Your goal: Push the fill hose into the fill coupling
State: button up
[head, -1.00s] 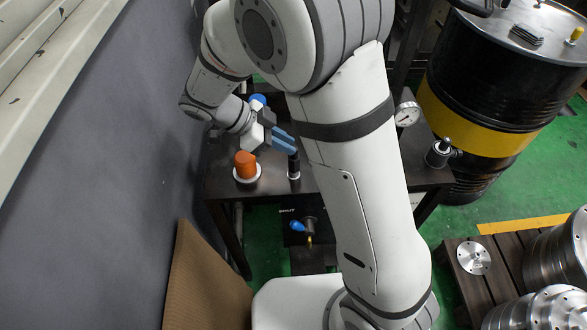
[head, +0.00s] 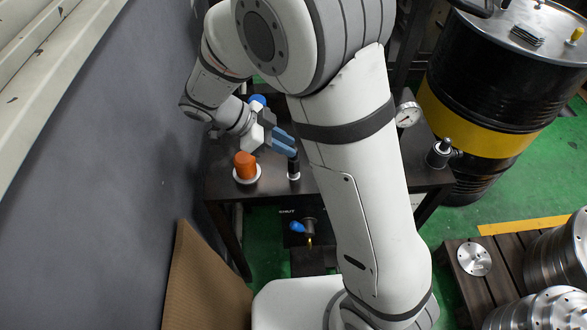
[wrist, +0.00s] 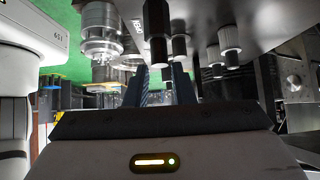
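A dark upright cylinder with a pale collar (head: 293,167) stands on the dark table, just beyond my gripper's fingertips (head: 288,145). In the wrist view a black cylinder (wrist: 156,30) lines up with the gap between my two fingers (wrist: 160,80). The fingers are apart, and I see nothing clamped between them. Whether the fingertips flank or touch the cylinder is unclear. A large silver fitting (wrist: 100,38) and smaller dark fittings with pale ends (wrist: 230,38) show around it. The frames do not show clearly which part is the fill hose and which the fill coupling.
An orange cap on a white base (head: 246,166) stands left of the dark cylinder. A gauge (head: 407,114) and a silver-topped fitting (head: 439,153) are at the table's right. A blue-handled valve (head: 299,227) sits below. A grey wall (head: 90,170) is left, a black drum (head: 490,90) right.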

jog(key=o, duration=0.4)
jog(key=v, duration=0.8)
jog(key=s+d+r+n+t+y+p, duration=0.1)
jog(key=s+d+r+n+y+p, duration=0.1)
jog(key=d+n, duration=0.4)
jog(key=s+d+r+n+y+p, duration=0.2)
jog(key=s+d+r+n+y, duration=0.1)
jog(key=s+d+n, duration=0.3)
jog(key=s+d+r+n+t+y+p, duration=0.1)
jog(key=s+d+r+n+y+p, duration=0.1)
jog(key=d+n, duration=0.4)
jog(key=shift+s+d+r+t+y, duration=0.1)
jog(key=shift+s+d+r+y, duration=0.15)
jog(key=shift+s+y, duration=0.2)
jog(key=shift+s+d+r+t+y, duration=0.1)
jog(key=shift+s+r+y, duration=0.15)
jog(key=shift+s+y, duration=0.15)
jog(key=shift+s+d+r+t+y, duration=0.1)
jog(key=shift+s+d+r+y, duration=0.1)
jog(key=shift+s+y, duration=0.25)
